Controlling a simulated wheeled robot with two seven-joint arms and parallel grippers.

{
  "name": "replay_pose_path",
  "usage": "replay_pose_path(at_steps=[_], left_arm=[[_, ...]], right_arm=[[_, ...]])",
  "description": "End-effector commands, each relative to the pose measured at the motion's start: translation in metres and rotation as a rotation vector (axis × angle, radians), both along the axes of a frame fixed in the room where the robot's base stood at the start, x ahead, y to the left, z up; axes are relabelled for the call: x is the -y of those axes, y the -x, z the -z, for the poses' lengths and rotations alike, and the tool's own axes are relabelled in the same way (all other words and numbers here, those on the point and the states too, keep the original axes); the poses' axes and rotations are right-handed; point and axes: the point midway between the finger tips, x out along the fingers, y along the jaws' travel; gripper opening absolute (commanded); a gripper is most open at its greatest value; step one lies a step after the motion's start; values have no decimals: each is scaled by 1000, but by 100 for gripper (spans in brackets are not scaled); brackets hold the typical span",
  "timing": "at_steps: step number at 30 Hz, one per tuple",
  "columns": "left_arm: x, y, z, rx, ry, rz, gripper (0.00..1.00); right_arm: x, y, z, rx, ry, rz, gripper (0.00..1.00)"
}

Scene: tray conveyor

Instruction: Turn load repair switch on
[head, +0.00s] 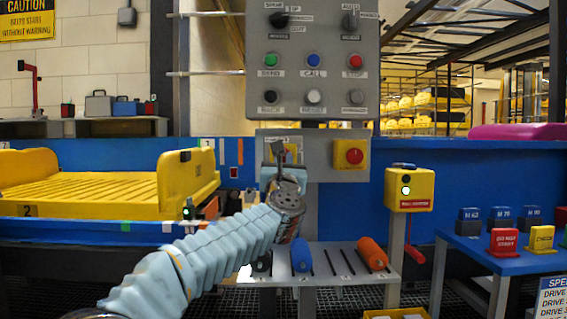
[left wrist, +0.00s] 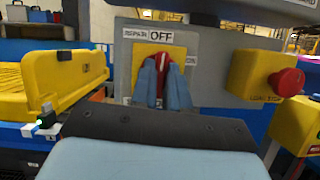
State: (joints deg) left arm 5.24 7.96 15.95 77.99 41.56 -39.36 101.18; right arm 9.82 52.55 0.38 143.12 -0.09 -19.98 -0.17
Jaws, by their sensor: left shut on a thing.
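The repair switch is a red handle (left wrist: 162,62) on a yellow plate (left wrist: 179,52) in the left wrist view, under a label (left wrist: 150,35) with the words REPAIR and OFF. The handle stands roughly upright. My left gripper (left wrist: 163,82) is shut on the handle, with one blue-grey finger on each side of it. In the head view my left gripper (head: 281,158) covers most of the switch, and only part of the plate shows around it. The lower part of the plate is hidden by the fingers. My right gripper is in neither view.
A red stop button (head: 354,156) on a yellow box sits just right of the switch. A grey panel (head: 312,90) with knobs and buttons hangs above. A shelf with coloured handles (head: 330,263) lies below. A yellow tray (head: 100,190) stands at left.

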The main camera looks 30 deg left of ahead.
Motion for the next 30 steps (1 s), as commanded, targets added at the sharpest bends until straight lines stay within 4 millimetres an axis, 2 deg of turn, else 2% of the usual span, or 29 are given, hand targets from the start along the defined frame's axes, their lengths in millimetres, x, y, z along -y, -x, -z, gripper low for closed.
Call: replay_pose_path(at_steps=[7,14,23,30], left_arm=[[-1,1,0,-94,-155,1,0],[-1,1,-2,-210,-340,1,0],[-2,1,-5,-360,-585,2,0],[-2,1,-7,-480,-779,4,0]], right_arm=[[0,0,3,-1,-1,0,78],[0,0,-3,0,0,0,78],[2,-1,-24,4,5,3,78],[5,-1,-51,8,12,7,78]])
